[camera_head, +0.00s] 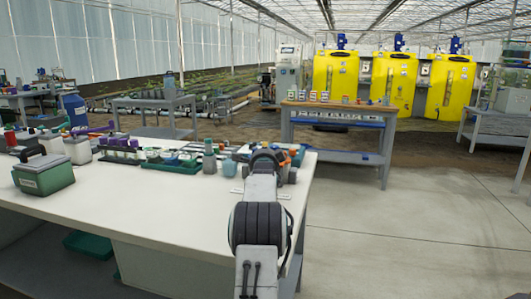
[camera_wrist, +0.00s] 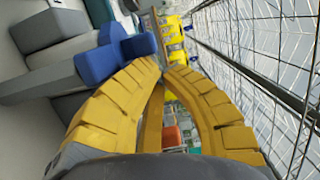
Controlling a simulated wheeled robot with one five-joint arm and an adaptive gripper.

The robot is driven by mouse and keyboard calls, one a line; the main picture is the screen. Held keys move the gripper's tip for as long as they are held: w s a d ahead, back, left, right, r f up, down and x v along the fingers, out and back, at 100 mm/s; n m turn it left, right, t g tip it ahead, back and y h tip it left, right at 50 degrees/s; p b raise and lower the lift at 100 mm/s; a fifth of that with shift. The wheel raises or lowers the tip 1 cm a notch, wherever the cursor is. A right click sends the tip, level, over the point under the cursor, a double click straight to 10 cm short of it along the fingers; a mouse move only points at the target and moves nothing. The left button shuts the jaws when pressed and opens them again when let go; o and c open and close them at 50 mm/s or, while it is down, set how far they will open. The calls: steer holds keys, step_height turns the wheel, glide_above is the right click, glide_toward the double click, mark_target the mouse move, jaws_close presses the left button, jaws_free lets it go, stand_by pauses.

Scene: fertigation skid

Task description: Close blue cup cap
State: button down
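My gripper (camera_wrist: 163,66) shows its two yellow fingers in the wrist view, curving in until the tips meet or nearly meet. I see nothing clearly held between them. A blue cap-like piece (camera_wrist: 98,66) on a paler blue-grey body lies just left of the left finger, apart from the tips. A smaller blue piece (camera_wrist: 139,46) sits beyond it. The wrist picture is turned on its side. In the head view my gripper (camera_head: 264,158) is over the bench's right end, its fingertips hidden by my arm. A small grey-blue cup (camera_head: 229,168) stands to its left; its cap is too small to tell.
The white bench (camera_head: 150,205) carries a green box (camera_head: 43,175), a rack with purple-topped items (camera_head: 120,147), a green tray (camera_head: 170,164) and a grey bottle (camera_head: 209,157). An orange item (camera_wrist: 172,135) shows between my fingers. The bench front is clear.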

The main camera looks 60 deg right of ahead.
steer(key=shift+a+r, duration=0.15)
steer(key=shift+a, duration=0.05)
steer(key=v, duration=1.1)
steer(key=shift+s+a, duration=0.15)
steer(key=shift+a, duration=0.15)
